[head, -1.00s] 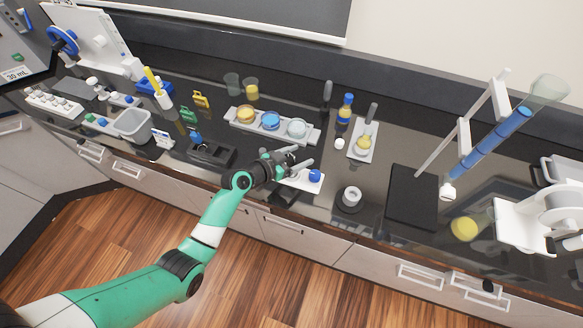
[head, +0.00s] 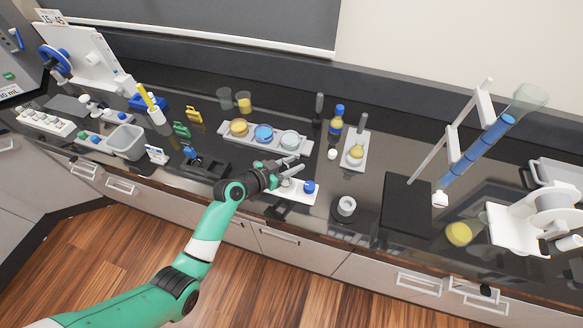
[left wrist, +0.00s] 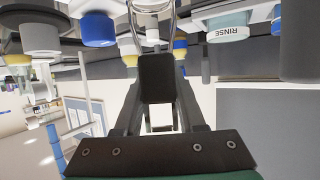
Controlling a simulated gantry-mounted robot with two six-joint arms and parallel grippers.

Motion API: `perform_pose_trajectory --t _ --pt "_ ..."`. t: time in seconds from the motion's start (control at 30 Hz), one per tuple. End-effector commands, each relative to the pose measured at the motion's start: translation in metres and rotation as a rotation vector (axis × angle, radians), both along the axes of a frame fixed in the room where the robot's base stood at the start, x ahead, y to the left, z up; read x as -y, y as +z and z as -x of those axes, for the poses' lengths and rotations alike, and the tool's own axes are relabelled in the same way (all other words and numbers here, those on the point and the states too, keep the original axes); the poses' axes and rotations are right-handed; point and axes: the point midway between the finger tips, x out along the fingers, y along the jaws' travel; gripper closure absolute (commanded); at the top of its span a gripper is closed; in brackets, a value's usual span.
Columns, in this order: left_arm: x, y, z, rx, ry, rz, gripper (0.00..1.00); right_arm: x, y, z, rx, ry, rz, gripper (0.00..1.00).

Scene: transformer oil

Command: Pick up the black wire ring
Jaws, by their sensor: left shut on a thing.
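My left gripper (head: 288,170) is over the small white tray (head: 299,196) near the bench's front edge. In the left wrist view its dark fingers (left wrist: 157,75) are closed together. In the head view the ring is too small to make out. My right gripper is not in view.
A blue-capped item (head: 309,187) sits at the tray's right end. Behind is a rack of coloured dishes (head: 263,145). A tall blue column (head: 480,150) leans farther right.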

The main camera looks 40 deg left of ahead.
Motion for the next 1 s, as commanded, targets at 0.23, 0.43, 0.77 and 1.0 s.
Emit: perform_pose_trajectory --t 0.23,0.43,0.77,1.0 --pt "0.022 0.067 0.036 0.005 -0.002 -0.003 1.0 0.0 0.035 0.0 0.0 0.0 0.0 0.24" --pt "0.05 0.095 0.084 -0.001 -0.002 0.001 1.0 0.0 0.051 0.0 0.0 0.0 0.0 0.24" --pt "0.071 0.11 0.12 0.001 0.001 -0.001 1.0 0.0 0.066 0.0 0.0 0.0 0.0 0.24" --pt "0.071 0.11 0.12 0.002 0.001 0.0 1.0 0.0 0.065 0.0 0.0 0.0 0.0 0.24"
